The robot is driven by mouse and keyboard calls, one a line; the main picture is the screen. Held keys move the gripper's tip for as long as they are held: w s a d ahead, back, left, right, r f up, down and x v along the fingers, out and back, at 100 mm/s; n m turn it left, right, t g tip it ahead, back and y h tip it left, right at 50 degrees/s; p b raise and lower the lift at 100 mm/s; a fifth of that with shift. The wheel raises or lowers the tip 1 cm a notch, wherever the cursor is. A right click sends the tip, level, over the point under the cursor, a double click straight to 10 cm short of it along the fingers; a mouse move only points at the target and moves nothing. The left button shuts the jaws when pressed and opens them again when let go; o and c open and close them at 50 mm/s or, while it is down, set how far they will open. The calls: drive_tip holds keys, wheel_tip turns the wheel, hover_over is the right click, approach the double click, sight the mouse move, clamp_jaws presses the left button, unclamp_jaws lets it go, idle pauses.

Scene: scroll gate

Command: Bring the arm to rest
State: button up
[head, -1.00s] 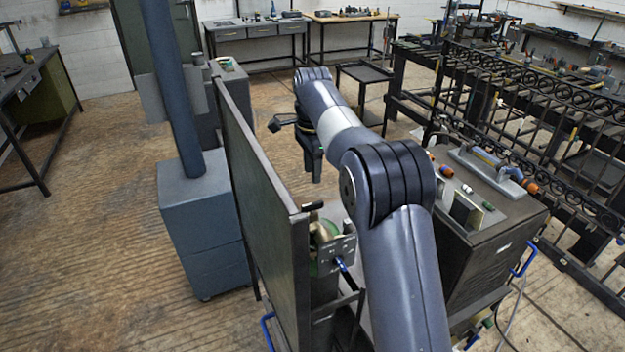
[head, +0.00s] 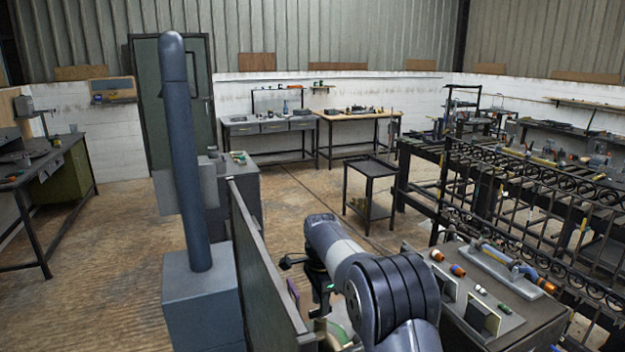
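My arm (head: 345,255) shows in the head view at the lower middle, folded low between a dark upright panel and a workbench. My gripper (head: 318,285) shows only in part beyond the arm links, dark and close to the panel's right side. Its fingers are too small and too covered to tell whether they are open or shut. I see nothing clearly held in it.
The dark panel (head: 258,265) stands close on the left of my arm. A bench top (head: 455,315) with small bottles and tools is close on the right. A wrought-iron gate (head: 545,190) lies beyond it. A black trolley (head: 370,188) stands ahead. Open floor (head: 100,260) is at left.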

drive_tip(key=shift+f, duration=0.9)
drive_tip(key=shift+r, duration=0.15)
wheel_tip(320, 180, up, 10)
drive_tip(key=b, duration=0.2)
wheel_tip(320, 180, down, 10)
drive_tip(key=shift+s+f+p, duration=0.1)
drive_tip(key=shift+p, duration=1.05)
drive_tip(key=shift+n, duration=0.3)
drive_tip(key=n, duration=0.9)
drive_tip(key=shift+n, duration=0.3)
